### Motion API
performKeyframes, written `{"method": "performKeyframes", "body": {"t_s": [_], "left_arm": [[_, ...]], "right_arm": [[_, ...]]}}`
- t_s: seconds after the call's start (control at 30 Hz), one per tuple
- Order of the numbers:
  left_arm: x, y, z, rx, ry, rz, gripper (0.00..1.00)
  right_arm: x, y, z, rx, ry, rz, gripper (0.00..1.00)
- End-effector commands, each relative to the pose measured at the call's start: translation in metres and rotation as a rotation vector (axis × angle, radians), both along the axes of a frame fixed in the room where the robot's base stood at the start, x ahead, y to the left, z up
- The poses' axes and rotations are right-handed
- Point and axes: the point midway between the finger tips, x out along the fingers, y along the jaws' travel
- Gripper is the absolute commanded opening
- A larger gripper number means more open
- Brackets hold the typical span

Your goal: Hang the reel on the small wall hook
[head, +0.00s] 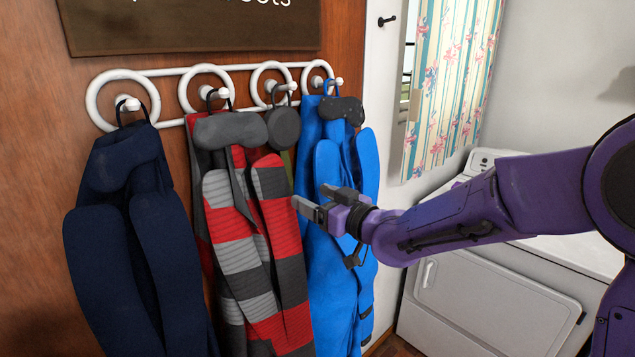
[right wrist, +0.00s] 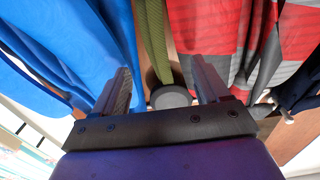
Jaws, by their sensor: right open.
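The reel (head: 282,128) is a dark grey disc hanging by a loop from a peg of the white coat rack, between the red-grey striped coat and the blue coat. A green strap hangs below it. The small wall hook (head: 386,20) is black, empty, on the white wall at upper right of the rack. My right gripper (head: 312,202) is open and empty, in front of the blue coat, below and right of the reel, apart from it. In the right wrist view the reel (right wrist: 172,97) and the green strap (right wrist: 153,40) show between the fingers, beyond them. My left gripper is out of view.
The white rack (head: 190,68) also bears a navy coat (head: 135,240), the striped coat (head: 250,220) and the blue coat (head: 335,250), crowded round the reel. A white machine (head: 490,300) stands at right under my arm. A floral curtain (head: 450,90) hangs right of the hook.

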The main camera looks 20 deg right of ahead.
Motion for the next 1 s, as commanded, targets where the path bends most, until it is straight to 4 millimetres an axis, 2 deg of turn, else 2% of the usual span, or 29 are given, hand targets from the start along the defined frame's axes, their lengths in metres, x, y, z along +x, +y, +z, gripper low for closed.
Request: {"method": "performKeyframes", "body": {"t_s": [0.07,0.2,0.3,0.53,0.7,0.93,1.0], "left_arm": [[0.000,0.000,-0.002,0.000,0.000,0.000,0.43],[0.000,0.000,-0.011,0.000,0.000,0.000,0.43],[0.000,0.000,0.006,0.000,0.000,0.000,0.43],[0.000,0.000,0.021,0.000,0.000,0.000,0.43],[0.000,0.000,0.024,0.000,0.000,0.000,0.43],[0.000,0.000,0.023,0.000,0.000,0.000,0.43],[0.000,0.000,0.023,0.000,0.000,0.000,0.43]], "right_arm": [[0.004,0.002,0.003,-0.005,-0.008,0.004,0.74],[0.026,0.010,0.000,-0.006,-0.009,0.004,0.74],[0.047,0.018,0.006,-0.007,-0.004,0.004,0.74],[0.086,0.033,0.006,-0.006,-0.006,0.003,0.74],[0.097,0.037,0.004,-0.005,-0.005,0.002,0.74],[0.097,0.037,0.003,-0.004,-0.006,0.002,0.74],[0.097,0.037,0.003,-0.004,-0.006,0.002,0.52]]}}
